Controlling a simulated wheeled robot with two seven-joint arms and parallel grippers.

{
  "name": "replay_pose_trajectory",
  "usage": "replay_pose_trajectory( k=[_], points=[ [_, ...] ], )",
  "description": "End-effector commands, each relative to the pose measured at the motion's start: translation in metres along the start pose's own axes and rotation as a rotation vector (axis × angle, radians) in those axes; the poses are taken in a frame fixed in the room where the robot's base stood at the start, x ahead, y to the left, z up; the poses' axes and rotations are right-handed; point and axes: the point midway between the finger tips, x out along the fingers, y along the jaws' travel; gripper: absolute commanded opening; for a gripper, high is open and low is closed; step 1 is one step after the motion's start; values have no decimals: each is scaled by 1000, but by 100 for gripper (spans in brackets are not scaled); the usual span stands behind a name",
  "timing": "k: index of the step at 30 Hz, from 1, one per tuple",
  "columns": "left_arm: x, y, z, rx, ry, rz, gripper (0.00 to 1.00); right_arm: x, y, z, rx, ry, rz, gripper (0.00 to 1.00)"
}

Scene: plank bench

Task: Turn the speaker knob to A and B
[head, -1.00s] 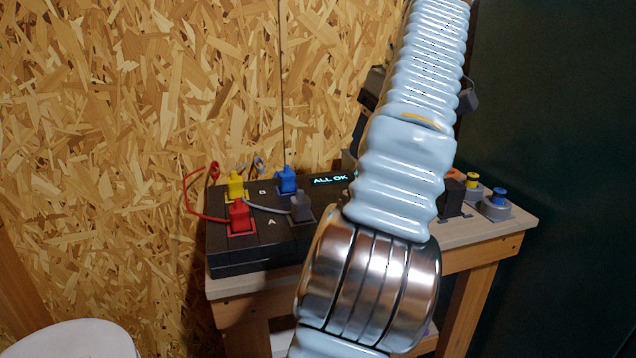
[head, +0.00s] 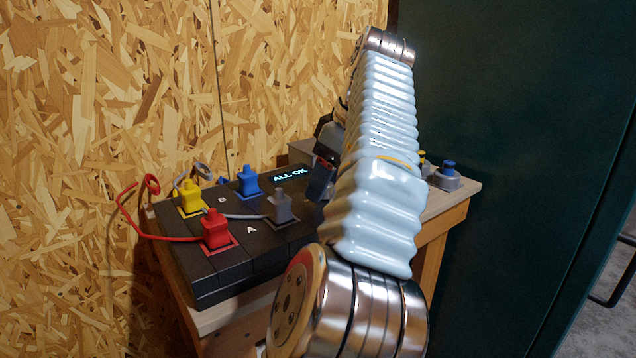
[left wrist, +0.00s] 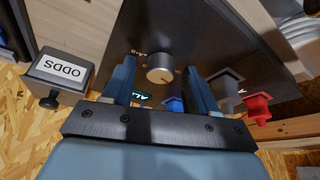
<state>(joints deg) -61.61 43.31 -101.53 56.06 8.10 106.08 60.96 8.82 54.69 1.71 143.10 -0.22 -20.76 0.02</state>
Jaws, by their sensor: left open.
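In the head view the left gripper (head: 321,180) is a dark shape mostly behind my arm, by the box's right part. The knob is hidden there. My right gripper is not in view.
Yellow (head: 190,198), red (head: 215,230), blue (head: 248,184) and grey (head: 280,207) plugs with cables stand on the box, left of the gripper. A small display (head: 289,175) reads ALL OK. A box labelled ODDS (left wrist: 62,70) sits beside the gripper. Blue-topped grey part (head: 448,175) stands at the bench's right.

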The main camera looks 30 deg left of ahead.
Motion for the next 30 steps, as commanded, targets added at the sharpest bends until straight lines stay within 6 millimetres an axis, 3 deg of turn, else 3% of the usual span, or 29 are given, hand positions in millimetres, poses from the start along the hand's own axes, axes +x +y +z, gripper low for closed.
replay_pose_trajectory(
  k=[7,17,30],
  points=[
    [0,0,0,0,0,-1,55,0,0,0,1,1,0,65],
    [0,0,0,0,0,-1,4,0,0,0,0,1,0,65],
    [1,-1,0,93,-2,40,3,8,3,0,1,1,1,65]
  ],
)
